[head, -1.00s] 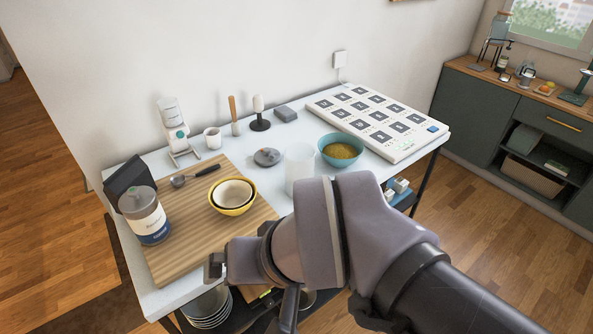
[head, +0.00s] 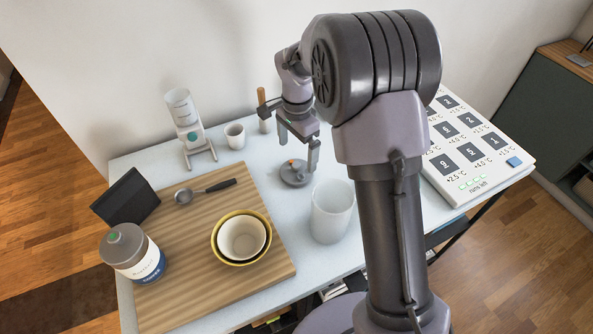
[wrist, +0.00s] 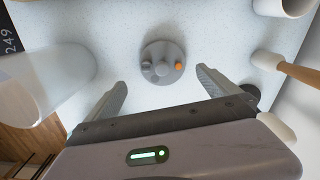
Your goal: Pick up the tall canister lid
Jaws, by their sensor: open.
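The lid (head: 295,174), a grey disc with a raised knob and a small orange spot, lies flat on the white tabletop beside a tall translucent canister (head: 331,212). In the wrist view the lid (wrist: 153,66) is upper centre, just beyond the fingertips and between their lines. My gripper (head: 298,152) points down above the lid, open and empty. Its two fingers also show in the wrist view (wrist: 161,77), spread to either side. The translucent canister (wrist: 50,80) is at left there. No contact with the lid is visible.
A wooden-handled tool (head: 263,108) and a white cup (head: 235,135) stand behind the lid. A cutting board (head: 190,300) with nested bowls (head: 241,238) is at left. A large label panel (head: 470,150) lies at right, partly behind my arm.

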